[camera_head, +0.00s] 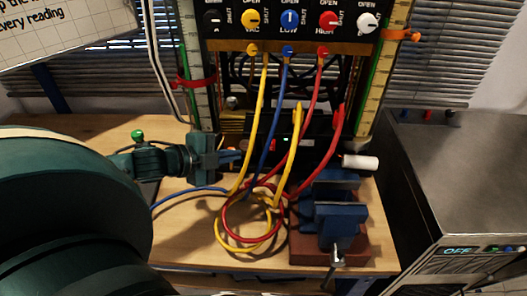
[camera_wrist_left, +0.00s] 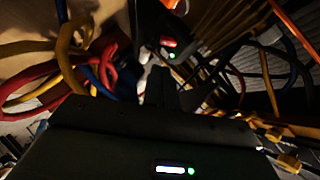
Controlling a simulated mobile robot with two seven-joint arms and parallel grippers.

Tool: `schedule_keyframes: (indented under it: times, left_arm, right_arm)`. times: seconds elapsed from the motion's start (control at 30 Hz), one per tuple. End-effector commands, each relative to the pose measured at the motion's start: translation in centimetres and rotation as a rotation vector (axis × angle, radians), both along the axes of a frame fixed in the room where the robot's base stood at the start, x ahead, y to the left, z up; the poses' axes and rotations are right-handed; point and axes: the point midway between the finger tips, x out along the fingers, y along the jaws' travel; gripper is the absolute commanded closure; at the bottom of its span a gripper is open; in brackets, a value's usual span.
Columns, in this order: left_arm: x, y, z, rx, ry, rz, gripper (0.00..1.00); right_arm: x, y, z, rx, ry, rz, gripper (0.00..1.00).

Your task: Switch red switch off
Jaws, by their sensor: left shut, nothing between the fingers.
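A small red rocker switch (camera_wrist_left: 168,42) shows in the left wrist view on the end of a black box (camera_wrist_left: 150,25), with a green light beside it. In the head view a red spot (camera_head: 273,147) with a green dot shows on the black box behind the hoses. Whether the switch is on or off I cannot tell. My left gripper (camera_head: 236,157) reaches in from the left at bench height, shut and empty, just left of the hoses. In the left wrist view its dark fingertips (camera_wrist_left: 168,84) lie below the switch, apart from it in the picture. My right gripper is out of view.
Yellow (camera_head: 261,100), blue (camera_head: 278,110) and red (camera_head: 313,105) hoses hang from the gauge panel (camera_head: 290,47) and coil on the wooden bench (camera_head: 185,250). A blue vise (camera_head: 335,215) stands right. A grey machine (camera_head: 460,180) stands beyond the bench.

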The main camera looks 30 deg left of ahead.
Motion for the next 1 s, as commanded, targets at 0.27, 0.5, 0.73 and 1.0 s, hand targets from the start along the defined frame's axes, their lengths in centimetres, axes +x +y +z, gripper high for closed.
schedule_keyframes:
  times: [0.27, 0.5, 0.73, 1.0]
  left_arm:
    - [1.4, -0.5, -0.9, 0.000, -0.004, -0.002, 1.00]
    - [3.4, -1.2, -1.8, -0.001, -0.005, 0.000, 1.00]
    - [5.0, -1.7, -2.4, -0.001, -0.005, 0.002, 1.00]
    - [6.9, -2.4, -3.2, 0.000, -0.003, 0.001, 1.00]
  right_arm:
    - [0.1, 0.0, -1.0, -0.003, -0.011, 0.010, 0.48]
    - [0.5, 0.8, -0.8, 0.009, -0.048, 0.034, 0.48]
    - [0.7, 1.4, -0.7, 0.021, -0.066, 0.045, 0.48]
    - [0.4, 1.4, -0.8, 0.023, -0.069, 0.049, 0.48]
